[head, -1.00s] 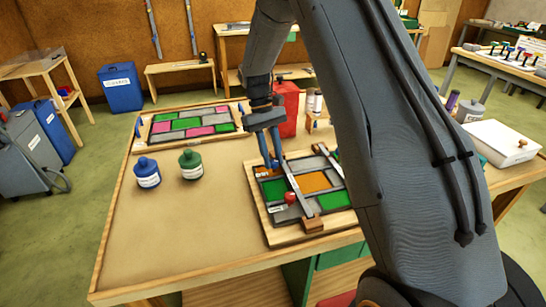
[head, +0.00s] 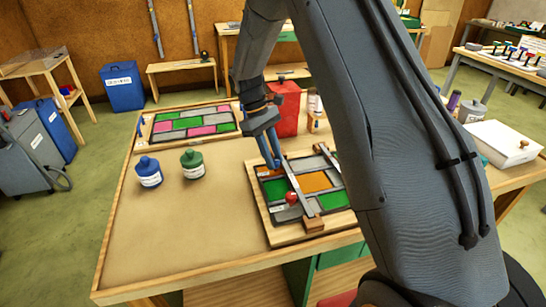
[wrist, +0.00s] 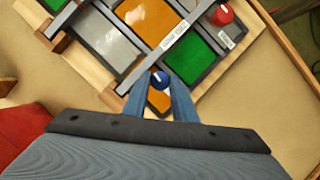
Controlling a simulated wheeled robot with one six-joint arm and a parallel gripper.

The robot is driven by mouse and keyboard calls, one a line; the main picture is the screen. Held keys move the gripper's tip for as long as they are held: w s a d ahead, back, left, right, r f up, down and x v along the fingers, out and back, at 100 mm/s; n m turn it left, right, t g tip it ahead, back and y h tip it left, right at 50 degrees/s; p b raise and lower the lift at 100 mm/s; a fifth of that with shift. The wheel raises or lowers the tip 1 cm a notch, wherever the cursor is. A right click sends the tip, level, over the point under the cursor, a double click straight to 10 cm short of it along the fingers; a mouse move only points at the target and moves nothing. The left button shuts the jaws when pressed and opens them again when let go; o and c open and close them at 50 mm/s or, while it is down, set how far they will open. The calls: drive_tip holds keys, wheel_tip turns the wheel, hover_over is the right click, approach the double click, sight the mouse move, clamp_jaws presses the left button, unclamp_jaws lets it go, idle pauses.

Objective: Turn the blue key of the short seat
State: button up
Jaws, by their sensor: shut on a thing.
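The blue key (wrist: 160,80) is a round knob with a pale line on top, at the end of a grey bar of the leaded panel (head: 278,237). My gripper (wrist: 161,86) is shut on the blue key, with one blue finger on each side of it. In the head view my gripper (head: 272,164) reaches down at the panel's far left corner, and its fingers largely hide the key. A red key (head: 292,198) stands nearer the panel's front; it also shows in the wrist view (wrist: 222,15).
A red container (head: 285,110) stands just behind my gripper. The table's front left (head: 165,240) is clear.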

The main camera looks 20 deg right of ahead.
drive_tip(key=o, duration=1)
drive_tip(key=shift+o, duration=0.2)
drive_tip(key=b+v, duration=0.2)
drive_tip(key=v, duration=0.5)
drive_tip(key=shift+r, duration=0.35)
drive_tip(key=s+f+m+t+y, duration=0.1)
drive_tip(key=s+m+t, duration=0.1)
drive_tip(key=s, duration=1)
drive_tip(key=s+d+f+m+t+y, duration=0.1)
drive_tip(key=s+m, duration=0.4)
drive_tip(key=s, duration=0.7)
drive_tip(key=shift+d+f+t+y, duration=0.4)
drive_tip(key=shift+f+t, duration=0.15)
drive_tip(key=shift+t, duration=0.35)
